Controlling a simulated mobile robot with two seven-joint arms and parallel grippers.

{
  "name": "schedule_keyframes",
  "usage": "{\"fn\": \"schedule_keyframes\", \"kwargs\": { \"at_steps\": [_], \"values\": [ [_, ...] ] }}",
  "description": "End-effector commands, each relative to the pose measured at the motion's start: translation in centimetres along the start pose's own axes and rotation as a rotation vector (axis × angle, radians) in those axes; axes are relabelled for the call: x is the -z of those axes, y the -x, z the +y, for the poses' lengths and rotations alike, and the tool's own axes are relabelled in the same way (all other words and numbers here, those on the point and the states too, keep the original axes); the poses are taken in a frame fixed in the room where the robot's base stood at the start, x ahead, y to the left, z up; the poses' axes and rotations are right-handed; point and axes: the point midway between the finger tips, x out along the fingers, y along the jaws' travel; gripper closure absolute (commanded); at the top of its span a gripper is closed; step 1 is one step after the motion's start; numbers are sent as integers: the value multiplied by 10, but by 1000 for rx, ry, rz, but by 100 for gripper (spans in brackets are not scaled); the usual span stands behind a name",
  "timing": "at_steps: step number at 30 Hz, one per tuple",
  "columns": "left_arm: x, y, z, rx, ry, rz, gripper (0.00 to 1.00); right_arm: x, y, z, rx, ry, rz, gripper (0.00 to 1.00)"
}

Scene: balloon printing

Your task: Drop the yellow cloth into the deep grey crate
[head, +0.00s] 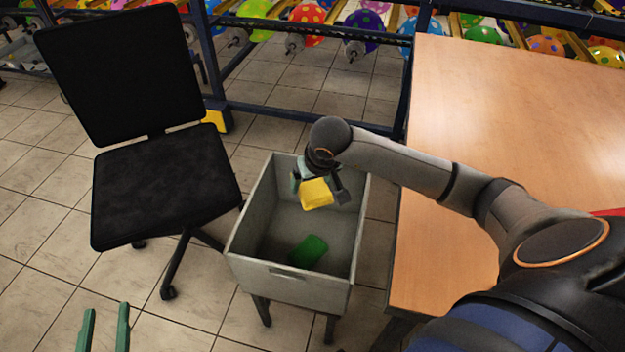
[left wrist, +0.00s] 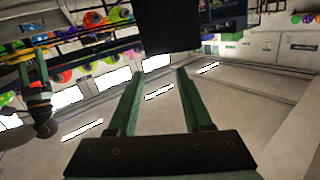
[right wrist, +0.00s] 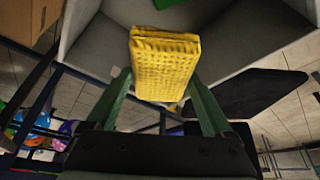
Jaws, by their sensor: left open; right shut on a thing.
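The yellow cloth (head: 316,194) is a folded block held in my right gripper (head: 318,188), over the opening of the deep grey crate (head: 258,206). In the right wrist view the cloth (right wrist: 165,66) sits between the two green fingers of the right gripper (right wrist: 160,88), which is shut on it. The crate's grey wall (right wrist: 245,35) shows beyond it. A green cloth-like block (head: 309,251) lies on the crate floor. My left gripper (head: 105,325) is open and empty at the lower left; its two fingers (left wrist: 157,85) stand apart in the left wrist view.
A black office chair (head: 165,183) stands just left of the crate. A wooden table (head: 500,110) is to the right. Behind is a dark blue rack (head: 300,117) with several colourful balloons (head: 363,30). Tiled floor (head: 40,290) is free at the front left.

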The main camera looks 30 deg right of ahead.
Motion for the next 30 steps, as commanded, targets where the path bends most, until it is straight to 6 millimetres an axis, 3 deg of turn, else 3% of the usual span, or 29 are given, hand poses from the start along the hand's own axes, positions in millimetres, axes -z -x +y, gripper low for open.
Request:
{"fn": "schedule_keyframes", "kwargs": {
  "at_steps": [11, 12, 15, 23, 27, 30],
  "values": [
    [5, 0, -1, 1, -7, 20, 50, 0, -1, 0, 0, 0, 0, 67],
    [5, 0, -1, 1, -7, 19, 50, 0, -1, 0, 0, 0, 0, 12],
    [5, 0, -1, 2, -7, 19, 50, 0, -1, 0, 0, 0, 0, 0],
    [5, 0, -1, 2, -6, 19, 50, 0, 0, 0, -1, 0, 0, 0],
    [4, 0, -1, 0, 1, 1, 50, 1, 9, 1, -1, 0, 3, 0],
    [-24, 3, 4, -6, 27, -102, 50, 1, 24, 1, -1, 1, 3, 0]
  ]
}}
